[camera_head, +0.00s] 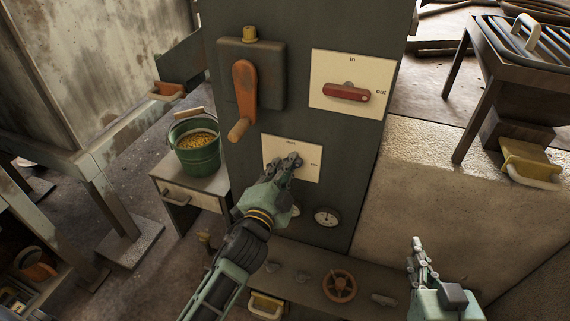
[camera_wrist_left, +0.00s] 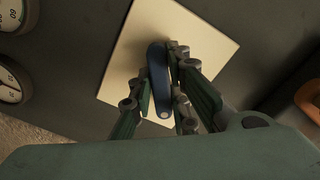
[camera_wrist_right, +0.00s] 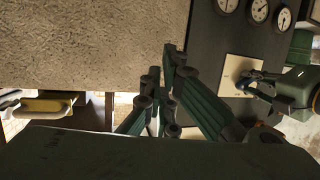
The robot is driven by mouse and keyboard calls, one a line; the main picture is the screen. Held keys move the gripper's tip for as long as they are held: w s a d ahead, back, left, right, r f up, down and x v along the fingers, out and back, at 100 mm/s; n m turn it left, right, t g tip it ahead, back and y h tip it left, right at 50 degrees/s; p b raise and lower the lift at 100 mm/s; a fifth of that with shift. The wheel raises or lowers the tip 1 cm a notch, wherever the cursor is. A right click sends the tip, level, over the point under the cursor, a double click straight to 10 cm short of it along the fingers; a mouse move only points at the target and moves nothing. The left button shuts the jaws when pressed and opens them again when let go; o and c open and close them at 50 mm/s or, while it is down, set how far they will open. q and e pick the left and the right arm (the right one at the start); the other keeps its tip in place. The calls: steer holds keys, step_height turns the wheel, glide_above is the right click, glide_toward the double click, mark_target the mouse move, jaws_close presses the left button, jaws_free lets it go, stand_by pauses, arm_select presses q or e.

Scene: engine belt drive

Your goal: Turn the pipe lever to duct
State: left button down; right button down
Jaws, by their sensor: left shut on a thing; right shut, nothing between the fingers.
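The lower cream plate (camera_head: 308,172) is on the front of the dark cabinet, with small labels at its top and right that I cannot read for sure. A blue lever (camera_wrist_left: 157,70) sits on this plate (camera_wrist_left: 210,40) in the left wrist view. My left gripper (camera_head: 289,163) is shut on the blue lever, with a finger on either side of it. In the head view my fingers hide the lever. My right gripper (camera_head: 417,245) is shut and empty, in the air to the right of the cabinet, away from the plate.
Above are a red lever (camera_head: 347,92) on an in/out plate and an orange crank (camera_head: 243,85). A gauge (camera_head: 327,216) is below right of the lower plate. A green bucket (camera_head: 196,146) stands on a small cabinet at left.

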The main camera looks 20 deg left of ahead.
arm_select(q)
steer(key=n+p, duration=0.2)
steer(key=n, duration=0.1)
steer(key=shift+r+n, duration=0.15)
steer(key=shift+n, duration=0.15)
steer(key=n+p, duration=0.2)
steer(key=n, duration=0.1)
steer(key=shift+d, duration=0.1)
steer(key=shift+n+p, duration=1)
steer(key=shift+p, duration=0.05)
arm_select(e)
steer(key=s+d+f+g+h, duration=0.1)
steer(key=s+d+f+g, duration=0.2)
steer(key=s+f+g, duration=0.35)
steer(key=s+d+f+g+h, duration=0.2)
steer(key=s+d+f+g, duration=0.15)
steer(key=s, duration=0.65)
arm_select(q)
steer(key=shift+f+n+p, duration=0.2)
steer(key=shift+n+p, duration=0.5)
steer(key=shift+n, duration=0.3)
arm_select(e)
step_height(320, 180, down, 7)
steer(key=w+g, duration=0.1)
steer(key=shift+w+a+m, duration=0.15)
steer(key=shift+a+m, duration=0.15)
steer(key=shift+a, duration=0.1)
arm_select(q)
steer(key=c, duration=1.7)
jaws_free()
